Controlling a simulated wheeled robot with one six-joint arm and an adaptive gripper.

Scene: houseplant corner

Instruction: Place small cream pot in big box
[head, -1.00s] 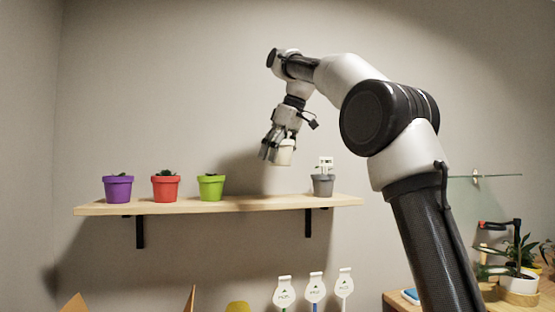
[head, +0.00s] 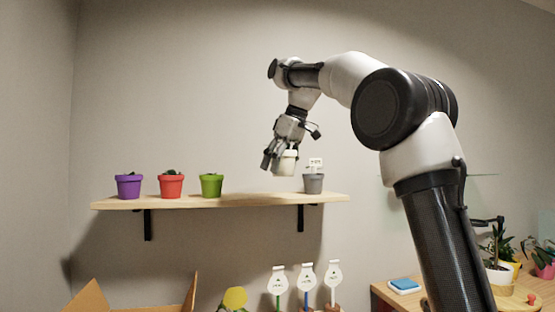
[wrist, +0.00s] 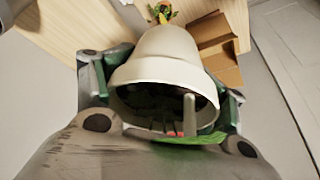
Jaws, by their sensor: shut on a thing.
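The small cream pot (head: 286,163) is in my gripper (head: 279,158), held in the air just above the wooden shelf, left of the grey pot. In the wrist view the cream pot (wrist: 165,65) fills the middle, its rim toward the camera, with my gripper's fingers (wrist: 165,95) shut on both sides of it. Dark contents and a pale upright piece show inside its rim. A cardboard box (head: 92,298) with raised flaps shows at the bottom left of the head view, mostly cut off. A cardboard box also shows in the wrist view (wrist: 220,62), beyond the pot.
The shelf (head: 245,200) bears a purple pot (head: 129,188), a red pot (head: 171,187), a green pot (head: 211,186) and a grey pot (head: 313,184). Several white tags (head: 306,274) stand below. A wooden table (head: 385,291) with a blue-topped item (head: 404,285) is at lower right.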

